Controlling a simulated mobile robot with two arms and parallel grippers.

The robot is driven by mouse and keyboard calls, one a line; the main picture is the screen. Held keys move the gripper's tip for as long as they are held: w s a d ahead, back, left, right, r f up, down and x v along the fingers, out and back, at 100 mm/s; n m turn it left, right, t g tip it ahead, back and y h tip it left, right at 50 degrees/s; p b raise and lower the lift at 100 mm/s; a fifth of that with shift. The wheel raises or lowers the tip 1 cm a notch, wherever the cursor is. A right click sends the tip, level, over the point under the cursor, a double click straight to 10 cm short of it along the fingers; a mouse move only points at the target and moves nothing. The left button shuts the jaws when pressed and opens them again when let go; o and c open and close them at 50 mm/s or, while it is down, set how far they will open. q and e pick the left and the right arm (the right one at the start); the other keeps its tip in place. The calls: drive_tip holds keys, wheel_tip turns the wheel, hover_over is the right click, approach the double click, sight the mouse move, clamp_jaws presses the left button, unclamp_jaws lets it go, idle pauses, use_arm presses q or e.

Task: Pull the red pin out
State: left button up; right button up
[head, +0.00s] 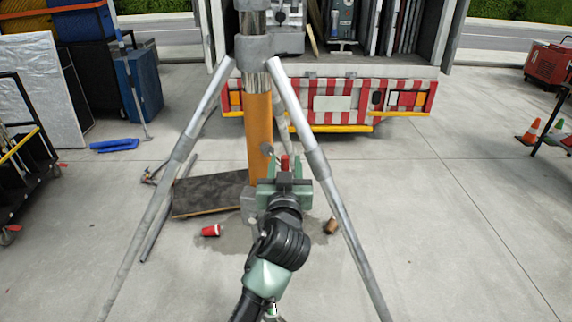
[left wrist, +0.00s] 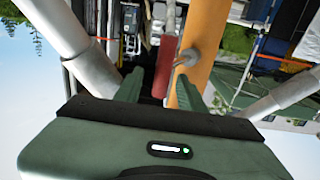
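The red pin (head: 285,162) shows as a short red grip beside the orange section of the stand's column (head: 260,130). In the left wrist view the red pin (left wrist: 165,65) is a red cylinder lined up between the two green fingers. My left gripper (head: 284,172) is open and pointed at the pin. The fingers (left wrist: 160,80) stand apart with a gap on each side of it. I cannot tell how deep the pin sits between them. A grey metal knob (left wrist: 187,57) sticks out of the orange column next to the pin. My right gripper is not in view.
Silver tripod legs (head: 316,165) spread on both sides of my arm. A dark board (head: 208,193), a red cup (head: 211,230) and a brown cup (head: 331,226) lie on the concrete. A truck with a striped tail (head: 350,98) stands behind.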

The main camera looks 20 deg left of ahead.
use_arm(q)
drive_tip(key=b+v, duration=0.2)
drive_tip(key=v, duration=0.5)
drive_tip(key=shift+s+d, duration=0.2)
